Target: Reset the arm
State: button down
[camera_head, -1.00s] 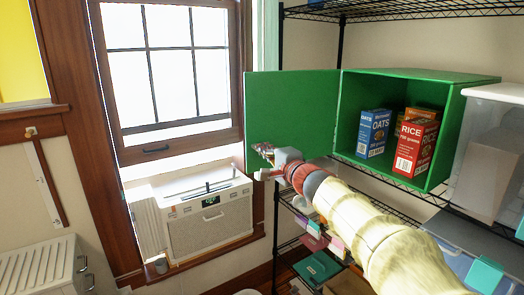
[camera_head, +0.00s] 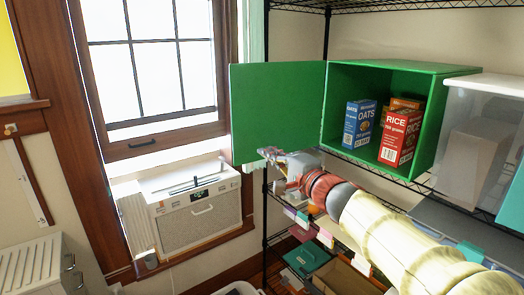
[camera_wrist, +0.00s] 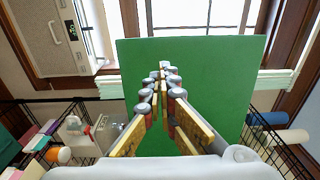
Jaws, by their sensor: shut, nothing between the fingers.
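My arm reaches from the lower right of the head view toward the shelf. My gripper (camera_head: 270,153) is at its end, just below the lower edge of the open green door (camera_head: 277,112) in that view. In the wrist view my gripper (camera_wrist: 162,72) points at the green door panel (camera_wrist: 215,80), which fills the middle. Its fingers are together with nothing between them. I cannot tell from the frames whether the fingertips touch the door.
A green cabinet (camera_head: 448,80) stands open on a wire shelf, holding a blue oats box (camera_head: 359,124), a red rice box (camera_head: 399,138) and another box behind. A clear bin (camera_head: 478,135) stands to its right. An air conditioner (camera_head: 198,213) sits in the window at left.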

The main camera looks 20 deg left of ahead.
jog(key=shift+s+d, duration=0.25)
jog(key=shift+d, duration=0.05)
jog(key=s+f+n+g+h, duration=0.1)
jog(key=s+f+n+g, duration=0.3)
jog(key=s+f, duration=0.55)
jog(key=s+d+f+n+g+h, duration=0.2)
jog(key=s+d+f+g+h, duration=0.15)
jog(key=s+d+f, duration=0.4)
jog(key=s+d+f+t+h, duration=0.1)
jog(key=s+d, duration=0.4)
jog(key=d, duration=0.7)
jog(key=s+d+f+t+h, duration=0.1)
jog(key=s+d+f+h, duration=0.2)
jog(key=d, duration=1)
jog(key=s+d+f+t+h, duration=0.1)
jog(key=s+d+h, duration=0.5)
jog(key=d, duration=0.6)
jog(key=shift+s+d+f+n, duration=0.25)
jog(key=shift+s+f+n, duration=0.2)
jog(key=shift+s, duration=0.2)
